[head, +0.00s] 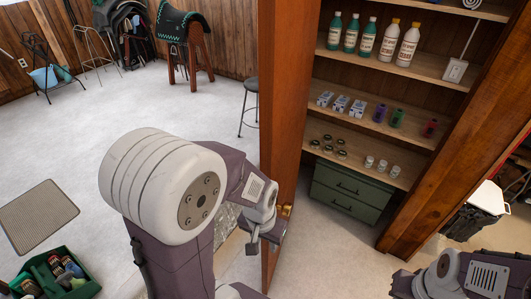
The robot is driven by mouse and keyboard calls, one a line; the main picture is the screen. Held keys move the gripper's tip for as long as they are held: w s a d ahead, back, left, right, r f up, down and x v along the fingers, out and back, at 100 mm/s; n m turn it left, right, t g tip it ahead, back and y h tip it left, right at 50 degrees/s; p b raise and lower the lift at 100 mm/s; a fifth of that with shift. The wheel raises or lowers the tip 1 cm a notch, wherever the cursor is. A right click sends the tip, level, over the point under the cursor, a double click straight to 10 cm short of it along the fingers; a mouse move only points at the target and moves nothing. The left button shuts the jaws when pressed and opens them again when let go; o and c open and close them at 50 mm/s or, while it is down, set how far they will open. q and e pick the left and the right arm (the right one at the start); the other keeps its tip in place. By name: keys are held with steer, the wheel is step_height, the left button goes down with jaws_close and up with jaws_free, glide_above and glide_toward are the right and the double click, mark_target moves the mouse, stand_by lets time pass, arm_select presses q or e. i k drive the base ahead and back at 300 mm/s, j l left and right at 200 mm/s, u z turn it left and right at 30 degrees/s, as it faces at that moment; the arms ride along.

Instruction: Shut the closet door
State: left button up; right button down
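The closet door (290,110) is a brown wooden panel standing open, seen nearly edge-on to the left of the closet's shelves. A brass knob (285,210) shows low on it. My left gripper (264,239) is beside the door's lower part, close to the knob. Its fingers look apart, with nothing visible between them. Whether it touches the door I cannot tell. The closet opening (375,135) shows to the right of the door. My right arm is at the bottom right; its dark gripper end (402,285) is partly cut off, and its fingers are unclear.
Closet shelves (410,60) hold bottles, small boxes and jars above a green drawer cabinet (350,188). A stool (250,100) stands behind the door. A mat (38,218) and a green crate (85,290) lie at left. The pale floor between is mostly clear.

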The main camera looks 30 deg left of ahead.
mark_target(288, 29)
steer(key=j+z, duration=0.1)
steer(key=j, duration=0.9)
steer(key=k+j+z, duration=0.1)
steer(key=j, duration=0.9)
steer(key=i+j, duration=0.35)
steer(key=i+z, duration=0.05)
steer(key=i, duration=0.05)
